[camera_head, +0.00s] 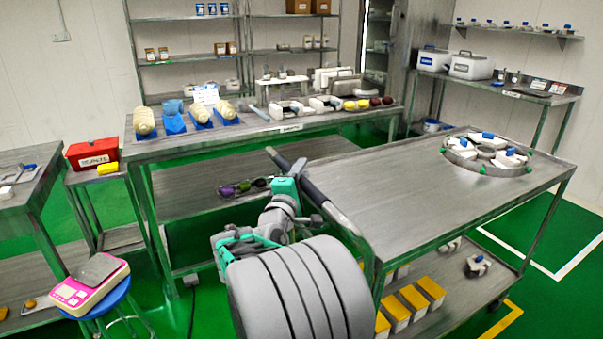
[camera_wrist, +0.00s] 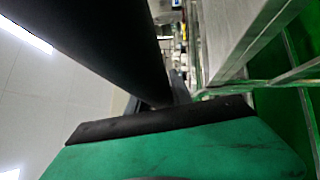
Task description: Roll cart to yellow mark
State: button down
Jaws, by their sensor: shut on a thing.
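The cart (camera_head: 400,190) is a steel trolley with a flat top and a lower shelf, standing right of centre in the head view. Its dark push handle (camera_head: 325,205) runs along its left end. My gripper (camera_head: 284,187) is at this handle and shut on it. In the wrist view the black handle bar (camera_wrist: 100,40) crosses close above the green finger. On the cart top is a round holder (camera_head: 487,155) with white and blue parts. A yellow floor mark (camera_head: 505,318) shows at the bottom right, partly hidden by the cart.
A long steel table (camera_head: 260,130) with trays and tools stands behind the cart. White floor lines (camera_head: 555,272) and open green floor lie to the right. A blue stool (camera_head: 100,303) with a pink scale (camera_head: 90,285) stands at the lower left. Yellow-topped boxes (camera_head: 413,300) sit on the cart's lower shelf.

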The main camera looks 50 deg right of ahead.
jog(key=shift+f, duration=0.1)
dwell(0.5)
jog(key=shift+w+a+f, duration=0.1)
jog(key=shift+w+a, duration=0.1)
jog(key=shift+a, duration=0.1)
jog(key=shift+w+a+r, duration=0.1)
jog(key=shift+a+r, duration=0.1)
jog(key=shift+a, duration=0.35)
jog(key=c, duration=1.4)
grip_release()
jog(key=shift+d, duration=0.3)
jog(key=shift+o, duration=1.3)
jog(key=v, duration=0.8)
